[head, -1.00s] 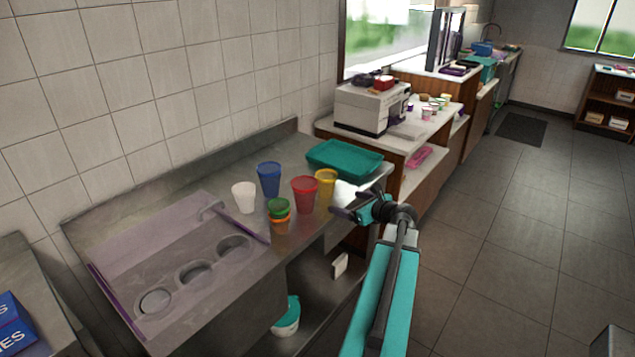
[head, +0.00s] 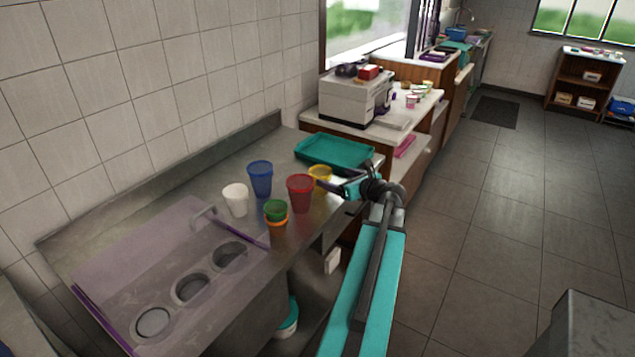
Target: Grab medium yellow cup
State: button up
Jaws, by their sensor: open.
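The yellow cup (head: 320,172) stands on the steel counter (head: 222,180), to the right of the red cup and in front of the teal tray. Its upper part shows; its lower part is hidden behind my gripper (head: 332,190). My gripper is open, with its fingers pointing left at the cup. I cannot tell whether the fingers touch the cup or are around it.
A red cup (head: 300,194) stands close on the left. A blue cup (head: 260,179), a white cup (head: 236,199) and stacked green and orange cups (head: 276,212) stand farther left. A teal tray (head: 335,150) lies behind.

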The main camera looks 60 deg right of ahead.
jog(key=shift+w+d+r, duration=0.1)
dwell(0.4)
jog(key=p, duration=0.2)
send_near(315, 170)
jog(key=x, duration=0.4)
jog(key=shift+d+r, duration=0.1)
jog(key=shift+r, duration=0.05)
jog(key=shift+w+d+f, duration=0.1)
jog(key=shift+w+f, duration=0.1)
jog(key=shift+w, duration=0.15)
jog(key=shift+p+x, duration=1.35)
jog(key=shift+x, duration=1.35)
jog(key=shift+c, duration=0.3)
jog(key=c, duration=1.1)
